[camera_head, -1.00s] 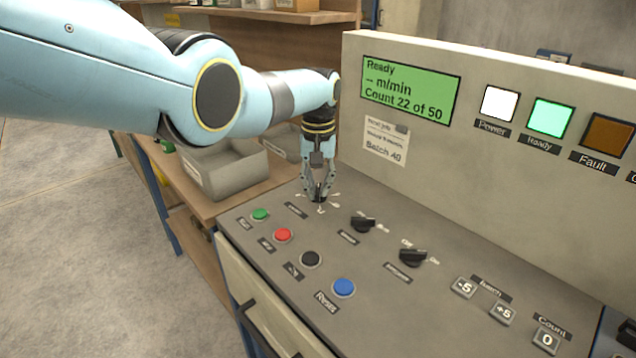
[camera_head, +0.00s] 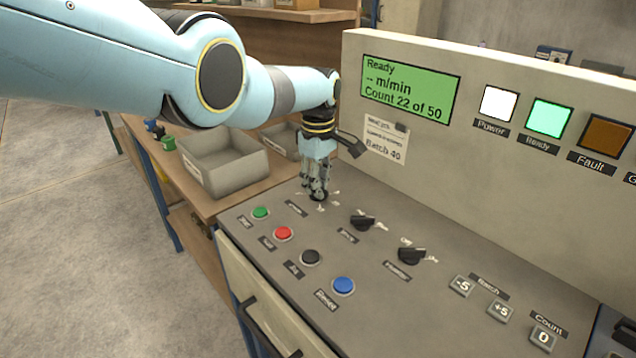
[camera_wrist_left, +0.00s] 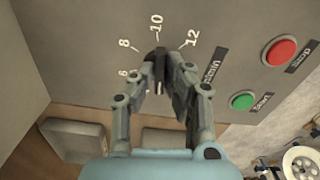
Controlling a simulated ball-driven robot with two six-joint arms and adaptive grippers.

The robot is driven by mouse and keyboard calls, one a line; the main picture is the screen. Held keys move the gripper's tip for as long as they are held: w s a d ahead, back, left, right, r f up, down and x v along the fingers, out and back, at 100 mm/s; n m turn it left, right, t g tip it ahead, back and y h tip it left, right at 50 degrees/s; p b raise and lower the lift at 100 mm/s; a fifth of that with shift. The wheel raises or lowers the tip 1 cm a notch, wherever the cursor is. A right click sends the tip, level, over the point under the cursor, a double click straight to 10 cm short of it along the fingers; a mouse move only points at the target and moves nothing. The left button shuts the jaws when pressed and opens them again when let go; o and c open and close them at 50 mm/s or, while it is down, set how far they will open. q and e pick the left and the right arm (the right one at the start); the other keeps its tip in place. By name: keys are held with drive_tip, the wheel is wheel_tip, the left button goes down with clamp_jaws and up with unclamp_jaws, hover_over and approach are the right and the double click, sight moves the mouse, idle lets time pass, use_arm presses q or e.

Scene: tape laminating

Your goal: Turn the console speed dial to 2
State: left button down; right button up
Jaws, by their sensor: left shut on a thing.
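The speed dial is a black knob (camera_wrist_left: 156,56) on the console panel (camera_head: 400,295), with marks 6, 8, 10 and 12 showing around it in the left wrist view. My left gripper (camera_head: 318,196) points down onto the dial with its fingers shut on it; it also shows in the left wrist view (camera_wrist_left: 160,78). The fingers hide part of the dial and its lower numbers, so I cannot tell which number it points to. The green display (camera_head: 408,88) reads Ready, -- m/min, Count 22 of 50. My right gripper is not in view.
Green (camera_head: 260,213), red (camera_head: 283,234), black (camera_head: 310,258) and blue (camera_head: 343,286) buttons line the panel's front edge. Two black selector knobs (camera_head: 362,222) (camera_head: 411,256) sit right of the dial. A grey bin (camera_head: 222,165) stands on the wooden bench at left.

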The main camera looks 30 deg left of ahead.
use_arm(q)
drive_tip(key=n, duration=0.5)
drive_tip(key=shift+w+r, duration=0.1)
drive_tip(key=shift+n, duration=0.3)
idle(0.4)
drive_tip(key=c, duration=1.4)
unclamp_jaws()
drive_tip(key=shift+r, duration=0.1)
wheel_tip(320, 180, up, 12)
drive_tip(key=shift+f, duration=0.15)
drive_tip(key=shift+f, duration=0.1)
